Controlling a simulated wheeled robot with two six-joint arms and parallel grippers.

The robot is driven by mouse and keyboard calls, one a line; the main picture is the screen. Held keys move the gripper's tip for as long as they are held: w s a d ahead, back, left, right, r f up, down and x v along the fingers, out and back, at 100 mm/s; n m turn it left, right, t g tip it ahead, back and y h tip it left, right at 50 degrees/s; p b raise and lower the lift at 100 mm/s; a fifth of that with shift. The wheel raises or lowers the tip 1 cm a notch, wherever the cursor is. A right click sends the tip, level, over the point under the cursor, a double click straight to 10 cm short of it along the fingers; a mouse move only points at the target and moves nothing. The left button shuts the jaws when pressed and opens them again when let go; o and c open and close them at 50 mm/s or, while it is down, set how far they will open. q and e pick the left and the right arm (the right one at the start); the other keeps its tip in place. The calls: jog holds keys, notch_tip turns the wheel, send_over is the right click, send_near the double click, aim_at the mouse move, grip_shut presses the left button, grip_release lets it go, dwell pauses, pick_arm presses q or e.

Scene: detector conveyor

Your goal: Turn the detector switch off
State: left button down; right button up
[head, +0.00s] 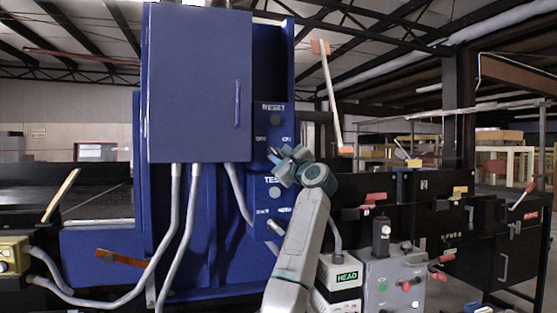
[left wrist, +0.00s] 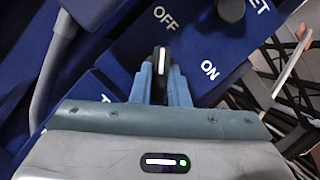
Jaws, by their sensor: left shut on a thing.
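The blue detector panel (head: 273,118) carries RESET and TEST labels on the tall blue cabinet's right side. My left gripper (head: 283,160) is at this panel, and it hides the switch in the head view. In the left wrist view, the detector switch (left wrist: 161,66) is a small black knob with a white line. The fingers of my left gripper (left wrist: 160,85) are shut around it. The white line points up in the picture, toward the OFF label (left wrist: 165,18). The ON label (left wrist: 210,70) is to the right of the knob. My right gripper is not in view.
A round dark button (left wrist: 231,10) is close by, above the knob. Grey conduits (head: 178,235) run down the cabinet (head: 197,85). A grey control box (head: 396,285) with buttons and a black conveyor frame (head: 425,218) stand to the right.

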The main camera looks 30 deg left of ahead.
pick_arm(q)
jog(key=shift+n, duration=0.5)
jog(key=c, duration=1.4)
grip_release()
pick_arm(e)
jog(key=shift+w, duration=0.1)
